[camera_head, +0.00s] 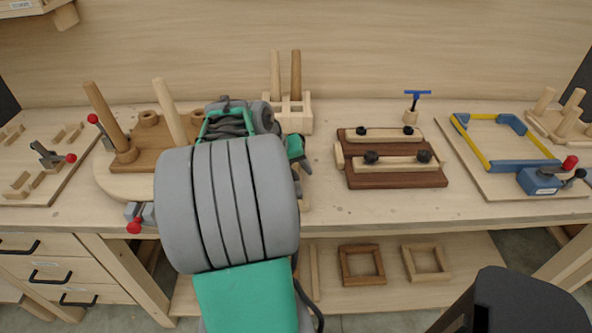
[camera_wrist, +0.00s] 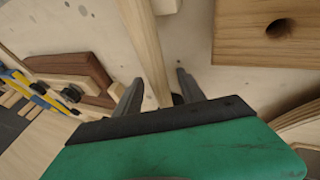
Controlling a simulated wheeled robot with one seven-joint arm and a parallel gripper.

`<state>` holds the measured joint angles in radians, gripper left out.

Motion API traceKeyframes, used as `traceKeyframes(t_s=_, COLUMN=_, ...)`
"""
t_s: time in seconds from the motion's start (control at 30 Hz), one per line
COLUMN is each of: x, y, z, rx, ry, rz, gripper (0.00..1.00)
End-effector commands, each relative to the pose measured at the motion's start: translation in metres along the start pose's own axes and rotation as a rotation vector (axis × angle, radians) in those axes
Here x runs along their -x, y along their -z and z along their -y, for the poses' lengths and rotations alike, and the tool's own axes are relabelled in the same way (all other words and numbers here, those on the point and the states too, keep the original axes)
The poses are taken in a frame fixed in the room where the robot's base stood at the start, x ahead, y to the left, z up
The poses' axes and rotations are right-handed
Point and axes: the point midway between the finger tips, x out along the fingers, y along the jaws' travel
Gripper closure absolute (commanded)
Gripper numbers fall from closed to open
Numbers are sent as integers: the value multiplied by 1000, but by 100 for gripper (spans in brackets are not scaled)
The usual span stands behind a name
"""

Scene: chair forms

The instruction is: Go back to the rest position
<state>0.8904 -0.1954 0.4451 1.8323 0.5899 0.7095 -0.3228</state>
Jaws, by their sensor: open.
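My gripper (camera_wrist: 157,90) shows in the wrist view with its two dark fingers apart. A light wooden strip (camera_wrist: 147,45) runs between the fingers in that view. The fingers do not clearly press on it, and I cannot tell how far above the bench they are. In the head view my grey and green arm reaches forward over the bench and hides my gripper. A short piece of light wood (camera_head: 305,194) shows just right of my arm there.
The workbench (camera_head: 325,210) carries a brown board with dowels (camera_head: 148,158) at left, a dark clamping board (camera_head: 395,180) right of centre, and a blue and yellow frame fixture (camera_head: 508,142) at right. A dowel rack (camera_head: 297,112) stands behind my arm. Small frames (camera_head: 362,265) lie on the lower shelf.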

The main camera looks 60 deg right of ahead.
Motion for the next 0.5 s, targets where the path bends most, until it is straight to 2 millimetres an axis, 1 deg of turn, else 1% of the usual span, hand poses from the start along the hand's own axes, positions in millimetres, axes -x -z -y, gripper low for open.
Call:
traceKeyframes(t_s=0.07, x=8, y=1, z=0, rx=0, ry=0, rz=-4, gripper=53)
traceKeyframes(t_s=0.33, x=62, y=2, z=0, rx=-1, ry=1, rz=-7, gripper=53)
traceKeyframes(t_s=0.4, x=71, y=2, z=0, rx=0, ry=0, rz=-6, gripper=53)
traceKeyframes(t_s=0.5, x=78, y=1, z=0, rx=-1, ry=1, rz=-4, gripper=53)
